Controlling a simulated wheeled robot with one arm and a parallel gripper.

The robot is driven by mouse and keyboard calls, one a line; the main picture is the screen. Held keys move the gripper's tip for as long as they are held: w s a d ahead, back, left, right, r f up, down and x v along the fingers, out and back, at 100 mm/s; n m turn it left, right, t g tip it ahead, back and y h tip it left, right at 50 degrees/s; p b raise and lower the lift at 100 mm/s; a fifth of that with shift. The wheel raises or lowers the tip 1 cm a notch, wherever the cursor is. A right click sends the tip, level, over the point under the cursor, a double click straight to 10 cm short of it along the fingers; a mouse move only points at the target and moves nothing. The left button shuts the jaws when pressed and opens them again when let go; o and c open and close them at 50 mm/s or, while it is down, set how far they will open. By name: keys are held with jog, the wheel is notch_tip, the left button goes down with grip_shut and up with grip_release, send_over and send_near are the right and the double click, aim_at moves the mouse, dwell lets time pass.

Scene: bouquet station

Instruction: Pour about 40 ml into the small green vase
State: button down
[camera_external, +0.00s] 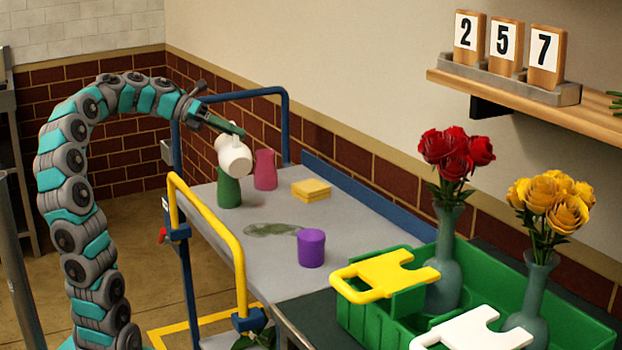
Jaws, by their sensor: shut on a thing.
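My gripper (226,127) is at the far end of the grey cart top, its fingers at the upper side of a white jug (236,158). It is shut on the jug and holds it tilted, above the cart top. The small green vase (229,191) stands upright directly below the jug in the picture. The jug covers the vase's top, so I cannot see its mouth, whether the two touch, or any stream of water.
A pink vase (265,168) stands close to the right. A yellow block (311,190), a purple cup (311,248) and a greenish wet-looking patch (274,230) are on the cart top (252,272). A blue rail (288,122) and yellow rail (240,262) edge it. A green crate (352,318) is nearer.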

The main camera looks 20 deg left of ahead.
jog(key=shift+s+d+r, duration=0.25)
jog(key=shift+s+d, duration=0.05)
jog(key=shift+s, duration=0.15)
dwell(0.9)
jog(key=shift+w+a+r+n+g+h, duration=0.3)
jog(key=shift+w+r+n+h, duration=0.15)
jog(key=shift+n+h, duration=0.15)
dwell(1.5)
